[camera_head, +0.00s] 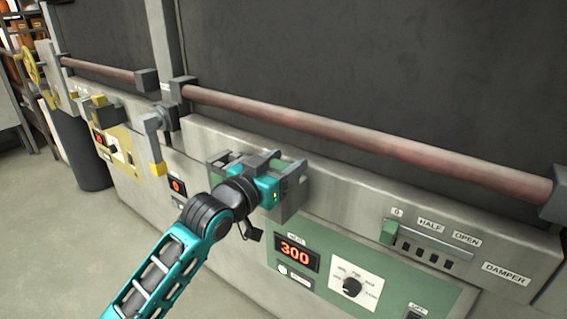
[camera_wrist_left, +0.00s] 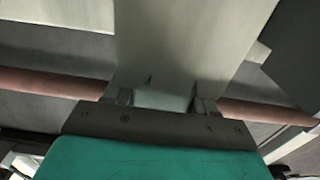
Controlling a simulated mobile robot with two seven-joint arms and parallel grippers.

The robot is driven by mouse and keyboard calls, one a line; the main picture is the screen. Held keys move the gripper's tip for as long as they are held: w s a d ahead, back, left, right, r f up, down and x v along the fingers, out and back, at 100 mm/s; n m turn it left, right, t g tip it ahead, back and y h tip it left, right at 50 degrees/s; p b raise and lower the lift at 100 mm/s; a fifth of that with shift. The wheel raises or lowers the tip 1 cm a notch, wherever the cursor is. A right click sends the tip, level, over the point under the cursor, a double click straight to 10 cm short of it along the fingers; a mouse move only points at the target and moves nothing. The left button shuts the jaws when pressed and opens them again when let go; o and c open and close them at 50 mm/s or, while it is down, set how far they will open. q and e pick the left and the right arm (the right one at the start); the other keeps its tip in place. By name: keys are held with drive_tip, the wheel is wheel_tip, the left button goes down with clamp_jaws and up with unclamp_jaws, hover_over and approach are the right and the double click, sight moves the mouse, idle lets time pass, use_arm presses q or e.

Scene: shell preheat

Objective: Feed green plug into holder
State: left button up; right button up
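My left gripper (camera_head: 258,162) is at the front of the machine in the head view, up against a grey bracket-like block (camera_head: 291,203) that may be the holder. A little muted green shows behind and between the grey parts there, but the green plug cannot be told apart clearly. In the left wrist view the two fingers of the left gripper (camera_wrist_left: 165,98) stand apart, with a pale grey-green surface between them. I cannot tell whether they grip it. My right gripper is not in view.
A reddish-brown rail (camera_head: 370,146) runs above the panel. A green panel with a display reading 300 (camera_head: 295,253) and a dial (camera_head: 352,286) lies below. A green slider knob (camera_head: 389,232) is at right. A yellow-tipped grey lever (camera_head: 152,137) stands left of the gripper. Open floor lies at lower left.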

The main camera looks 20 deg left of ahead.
use_arm(q)
drive_tip(key=o, duration=0.5)
drive_tip(key=shift+c, duration=0.2)
drive_tip(key=v, duration=1.3)
